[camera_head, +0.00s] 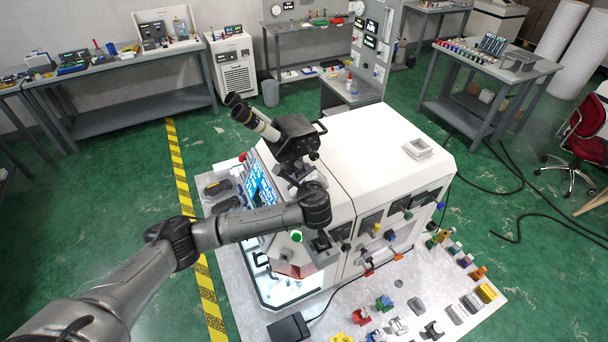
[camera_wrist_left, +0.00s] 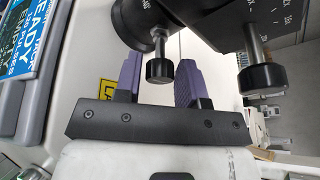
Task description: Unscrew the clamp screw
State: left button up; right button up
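In the left wrist view, a black knob (camera_wrist_left: 160,72) on a metal shaft hangs from a dark, rounded part and looks like the clamp screw. My left gripper (camera_wrist_left: 159,64) is open, with its two purple fingers on either side of this knob. Gaps show between the knob and both fingers. A second, similar black knob (camera_wrist_left: 262,78) hangs to the right, outside the fingers. In the head view, the microscope (camera_head: 295,132) stands on the white machine (camera_head: 375,150), and my left wrist is just below it. The fingers and the knob cannot be made out there. My right gripper is not in view.
A lit blue screen (camera_wrist_left: 20,35) is close at the left in the left wrist view. Several small coloured parts and a black box (camera_head: 288,328) stand on the pale base plate (camera_head: 440,270). A yellow-black floor strip (camera_head: 180,165) runs along the left; workbenches stand farther back.

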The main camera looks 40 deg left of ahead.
pick_arm(q)
jog(key=shift+o, duration=1.4)
jog(key=shift+s+d, duration=0.15)
jog(key=shift+d, duration=0.1)
jog(key=b+v, duration=0.3)
jog(key=v, duration=1)
jog(key=shift+r, duration=0.2)
jog(key=shift+r, duration=0.15)
